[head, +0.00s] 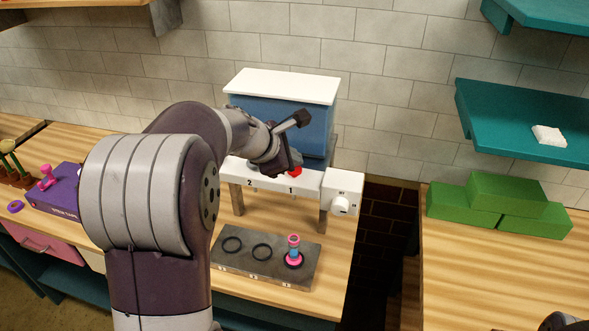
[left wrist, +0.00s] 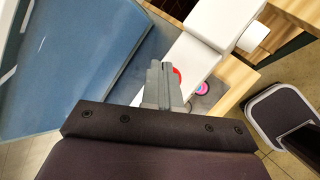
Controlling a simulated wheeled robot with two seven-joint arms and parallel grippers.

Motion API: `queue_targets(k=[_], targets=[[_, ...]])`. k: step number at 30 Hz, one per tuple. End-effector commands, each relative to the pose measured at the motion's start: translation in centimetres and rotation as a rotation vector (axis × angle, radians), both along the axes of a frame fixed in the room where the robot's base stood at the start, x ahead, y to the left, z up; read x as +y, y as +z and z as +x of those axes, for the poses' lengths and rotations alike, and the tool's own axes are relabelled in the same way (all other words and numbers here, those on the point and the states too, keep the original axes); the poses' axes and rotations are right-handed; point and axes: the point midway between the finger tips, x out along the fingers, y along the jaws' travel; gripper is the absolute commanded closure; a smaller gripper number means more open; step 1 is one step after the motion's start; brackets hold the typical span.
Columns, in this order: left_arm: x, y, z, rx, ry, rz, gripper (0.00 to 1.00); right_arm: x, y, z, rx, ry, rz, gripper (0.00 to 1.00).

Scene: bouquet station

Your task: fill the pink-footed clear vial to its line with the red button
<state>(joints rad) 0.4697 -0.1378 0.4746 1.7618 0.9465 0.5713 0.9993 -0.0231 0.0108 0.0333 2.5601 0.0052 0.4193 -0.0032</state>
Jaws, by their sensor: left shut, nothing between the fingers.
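The clear vial (head: 293,252) with a pink foot and pink rim stands upright at the right ring of a grey plate (head: 228,258), below the dispenser front. It looks bluish inside, but I cannot tell the fill level or line. Its top also shows in the left wrist view (left wrist: 202,88). The red button (head: 297,171) is on the white front bar above label 1, partly covered by my left gripper (head: 288,166). In the left wrist view the shut, empty fingers (left wrist: 164,82) overlap the red button (left wrist: 177,76); contact is unclear.
The blue dispenser tank (head: 300,125) with a white lid stands behind the bar. A white box with a knob (head: 341,205) is at its right end. Green blocks (head: 497,205) lie on the right counter, beyond a dark gap. A purple box (head: 62,190) is at left.

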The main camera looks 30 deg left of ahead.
Motion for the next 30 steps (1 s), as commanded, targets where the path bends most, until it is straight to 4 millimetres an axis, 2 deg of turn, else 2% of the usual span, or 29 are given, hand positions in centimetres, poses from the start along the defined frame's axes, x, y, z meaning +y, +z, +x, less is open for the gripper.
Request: queue_targets(k=[30], targets=[[0.0,-1.1,0.0,0.001,0.0,-0.001,1.0,0.0,-1.0,0.0,0.0,0.0,0.0,0.43]])
